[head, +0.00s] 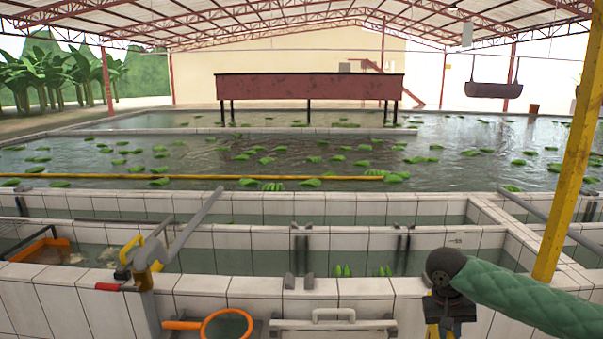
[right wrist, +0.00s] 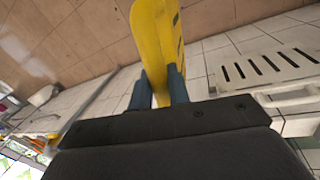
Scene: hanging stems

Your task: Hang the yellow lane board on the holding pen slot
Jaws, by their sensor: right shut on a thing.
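My right gripper (head: 440,312) is at the lower right of the head view, above the tiled front wall. In the right wrist view its two blue-grey fingers (right wrist: 158,88) are shut on the yellow lane board (right wrist: 155,35). Only a small part of the yellow board (head: 433,331) shows below the gripper in the head view; the rest is cut off. Pairs of dark grey upright guides (head: 299,250) stand on the tank walls, with another pair to the right (head: 402,248). I cannot tell which is the holding pen slot. My left gripper is not in view.
A white slotted panel with a handle (head: 333,325) is at the front wall; it also shows in the right wrist view (right wrist: 268,68). An orange hoop (head: 227,322) and a grey pipe with a yellow handle (head: 145,260) are on the left. A yellow post (head: 570,150) stands at right.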

